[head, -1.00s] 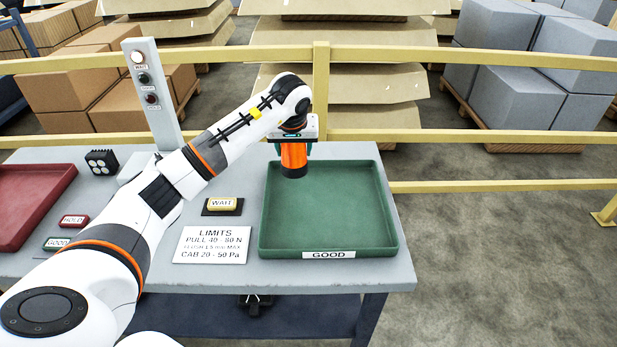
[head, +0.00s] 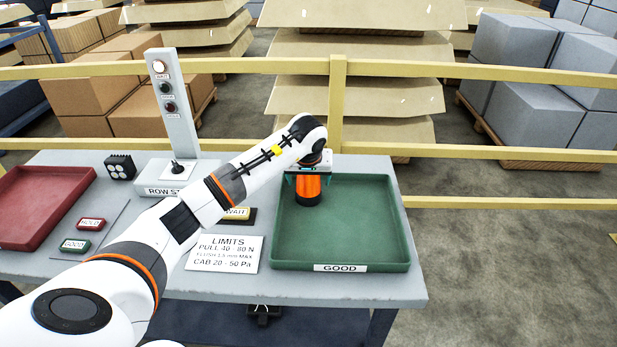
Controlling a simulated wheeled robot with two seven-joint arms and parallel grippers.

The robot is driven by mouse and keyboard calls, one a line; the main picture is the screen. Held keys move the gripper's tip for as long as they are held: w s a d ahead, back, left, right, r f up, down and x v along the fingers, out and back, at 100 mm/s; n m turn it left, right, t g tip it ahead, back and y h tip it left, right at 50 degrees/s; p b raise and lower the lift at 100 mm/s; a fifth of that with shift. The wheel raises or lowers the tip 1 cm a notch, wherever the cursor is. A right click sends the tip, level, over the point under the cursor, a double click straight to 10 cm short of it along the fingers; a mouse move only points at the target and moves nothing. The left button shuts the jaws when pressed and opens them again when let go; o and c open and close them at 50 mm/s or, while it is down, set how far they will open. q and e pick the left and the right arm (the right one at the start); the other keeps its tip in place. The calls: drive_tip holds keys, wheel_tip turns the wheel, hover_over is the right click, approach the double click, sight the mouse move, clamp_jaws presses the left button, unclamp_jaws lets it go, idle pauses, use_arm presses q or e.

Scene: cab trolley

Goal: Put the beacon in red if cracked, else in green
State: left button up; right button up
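The beacon (head: 308,188) is an orange cylinder with a black base. My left gripper (head: 314,174) is shut around its upper part and holds it upright inside the back left area of the green tray (head: 340,268) marked GOOD. I cannot tell whether its base touches the tray floor. No crack shows on the visible orange side, but the gripper hides the top. The red tray (head: 42,208) is at the far left of the table, and the part in view is empty. My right gripper is not in view.
A signal post (head: 174,105) stands behind my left arm. The green tray's right part is clear.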

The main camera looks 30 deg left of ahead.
use_arm(q)
drive_tip(key=shift+r, duration=0.3)
drive_tip(key=shift+s+d+r, duration=0.1)
drive_tip(key=shift+r, duration=0.25)
drive_tip(key=v, duration=1.1)
drive_tip(key=shift+b, duration=0.35)
drive_tip(key=shift+f, duration=0.1)
